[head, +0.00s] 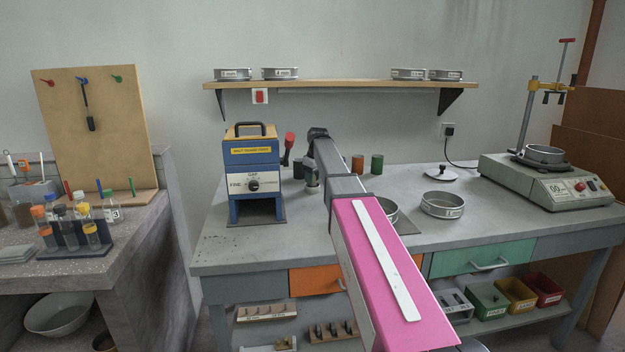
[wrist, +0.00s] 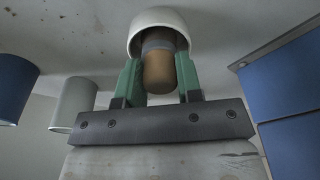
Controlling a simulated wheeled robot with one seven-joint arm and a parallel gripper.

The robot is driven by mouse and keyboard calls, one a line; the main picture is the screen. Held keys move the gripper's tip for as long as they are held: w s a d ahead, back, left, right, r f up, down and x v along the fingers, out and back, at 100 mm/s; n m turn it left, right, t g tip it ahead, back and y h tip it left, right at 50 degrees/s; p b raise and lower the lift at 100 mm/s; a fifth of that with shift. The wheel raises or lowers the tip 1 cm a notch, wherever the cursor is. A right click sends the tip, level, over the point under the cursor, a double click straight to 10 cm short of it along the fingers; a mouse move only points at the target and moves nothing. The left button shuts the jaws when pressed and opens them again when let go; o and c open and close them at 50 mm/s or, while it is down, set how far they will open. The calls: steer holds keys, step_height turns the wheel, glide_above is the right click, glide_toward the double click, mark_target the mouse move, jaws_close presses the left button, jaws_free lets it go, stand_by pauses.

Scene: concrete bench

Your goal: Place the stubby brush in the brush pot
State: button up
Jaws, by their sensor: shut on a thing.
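My gripper (wrist: 158,74) has two green fingers, shut on the stubby brush (wrist: 159,72), which shows a rounded tan handle and a grey band. In the wrist view, the brush's far end is inside the mouth of a white pot (wrist: 146,18), which seems to be the brush pot. The part inside is hidden, so I cannot tell whether it touches the bottom. The bench is at the top of the wrist view, so this view appears upside down. In the head view, the pale pot (head: 312,186) stands below the end of my arm, and the brush is hardly discernible.
A blue cup (wrist: 14,88) and a grey cup (wrist: 74,104) stand nearby. Sieves (head: 442,204) lie at the right.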

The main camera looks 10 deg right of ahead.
steer(key=shift+f, duration=0.25)
steer(key=o, duration=0.9)
step_height(320, 180, up, 12)
steer(key=s+d, duration=0.1)
steer(key=shift+s+d, duration=0.15)
